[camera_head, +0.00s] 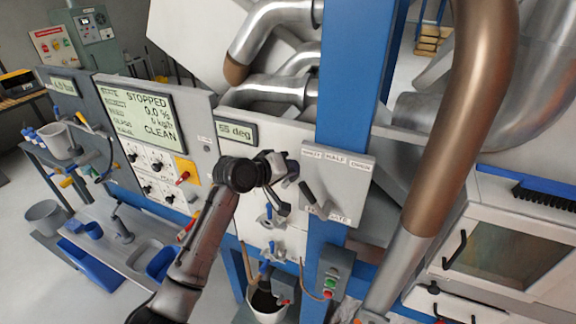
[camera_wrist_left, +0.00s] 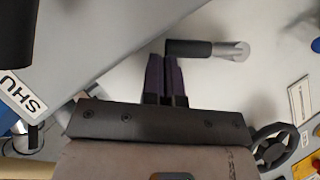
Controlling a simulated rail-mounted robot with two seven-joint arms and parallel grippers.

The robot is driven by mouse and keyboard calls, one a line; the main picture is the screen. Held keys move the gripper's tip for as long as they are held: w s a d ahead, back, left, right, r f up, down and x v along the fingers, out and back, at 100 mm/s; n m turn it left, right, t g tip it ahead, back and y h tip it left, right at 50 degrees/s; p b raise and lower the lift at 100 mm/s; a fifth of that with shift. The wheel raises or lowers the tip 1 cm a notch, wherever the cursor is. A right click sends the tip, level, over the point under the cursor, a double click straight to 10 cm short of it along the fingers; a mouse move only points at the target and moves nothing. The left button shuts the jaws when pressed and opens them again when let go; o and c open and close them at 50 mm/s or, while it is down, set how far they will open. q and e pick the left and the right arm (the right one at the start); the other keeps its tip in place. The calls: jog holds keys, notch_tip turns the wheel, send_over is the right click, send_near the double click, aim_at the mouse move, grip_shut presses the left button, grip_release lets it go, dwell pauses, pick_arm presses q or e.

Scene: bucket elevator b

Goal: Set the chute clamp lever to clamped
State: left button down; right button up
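A lever with a black grip (camera_wrist_left: 188,48) and a silver hub end (camera_wrist_left: 232,51) shows on a pale panel in the left wrist view; I take it for the chute clamp lever. My left gripper (camera_wrist_left: 163,60) has its two dark fingers close together, with the tips just beside the left end of the grip. I cannot tell whether they touch it. In the head view my left gripper (camera_head: 284,180) is in front of the pale panel and partly hides this area. No clamp label is readable. My right gripper is not in view.
A gate plate (camera_head: 338,180) with its own lever and a shut label stands close right of my left gripper. Blue-handled valves (camera_head: 268,268) are below. A blue post (camera_head: 352,75) rises behind. A display panel (camera_head: 143,117) is to the left.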

pick_arm(q)
jog(key=shift+d, duration=0.15)
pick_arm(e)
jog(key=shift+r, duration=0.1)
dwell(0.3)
pick_arm(q)
jog(key=w+r+b+v, duration=0.1)
jog(key=w+r+v, duration=0.1)
jog(key=v, duration=1.1)
jog(key=shift+a, duration=0.25)
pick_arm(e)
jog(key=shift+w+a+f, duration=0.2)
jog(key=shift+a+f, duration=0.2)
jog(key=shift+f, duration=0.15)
pick_arm(q)
jog(key=shift+m, duration=0.3)
